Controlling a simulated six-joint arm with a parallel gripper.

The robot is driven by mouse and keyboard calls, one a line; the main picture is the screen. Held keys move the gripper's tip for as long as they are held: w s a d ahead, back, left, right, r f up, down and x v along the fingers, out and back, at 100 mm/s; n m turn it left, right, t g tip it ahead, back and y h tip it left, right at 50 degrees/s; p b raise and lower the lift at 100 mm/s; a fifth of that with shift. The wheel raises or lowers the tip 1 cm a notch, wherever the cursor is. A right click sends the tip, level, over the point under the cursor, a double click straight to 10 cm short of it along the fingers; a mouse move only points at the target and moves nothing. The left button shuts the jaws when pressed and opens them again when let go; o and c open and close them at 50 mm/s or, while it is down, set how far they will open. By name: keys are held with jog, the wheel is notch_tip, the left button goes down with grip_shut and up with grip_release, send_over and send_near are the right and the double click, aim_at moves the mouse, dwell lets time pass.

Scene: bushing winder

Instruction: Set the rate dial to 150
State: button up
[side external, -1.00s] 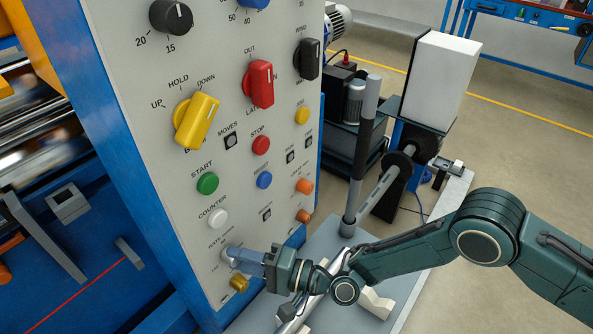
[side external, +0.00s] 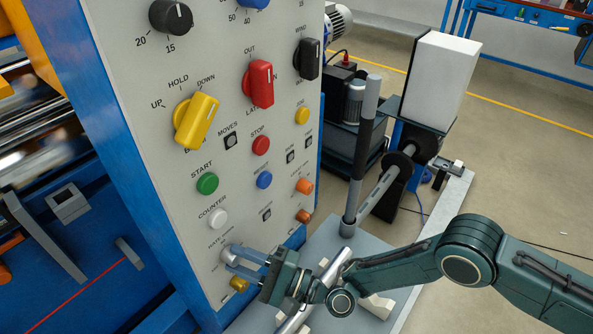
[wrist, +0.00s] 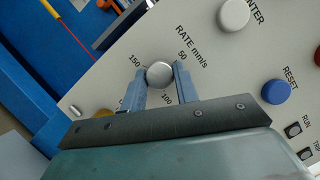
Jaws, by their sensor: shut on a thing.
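The rate dial (wrist: 160,73) is a small round silver knob low on the grey panel. In the wrist view "RATE mm/s" is printed beside it, with 150 at its upper left, 50 at its upper right and 100 below it. No pointer mark on the knob is clear to me, so I cannot read its setting. My gripper (wrist: 160,82) has one finger on each side of the dial and is shut on it. In the side view my gripper (side external: 234,260) reaches the dial from the right, and its fingers largely hide the knob.
A white counter button (side external: 218,218) and a blue reset button (wrist: 277,92) are nearby on the panel. A brass-coloured knob (side external: 239,284) sits just below the dial, close to my fingers. A grey bench with a metal bar (side external: 335,268) lies under my wrist.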

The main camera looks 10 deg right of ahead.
aim_at(239, 260)
jog(key=o, duration=1)
jog(key=shift+d, duration=0.15)
jog(key=shift+v, duration=1.45)
jog(key=shift+r, duration=3.55)
jog(key=shift+r, duration=0.1)
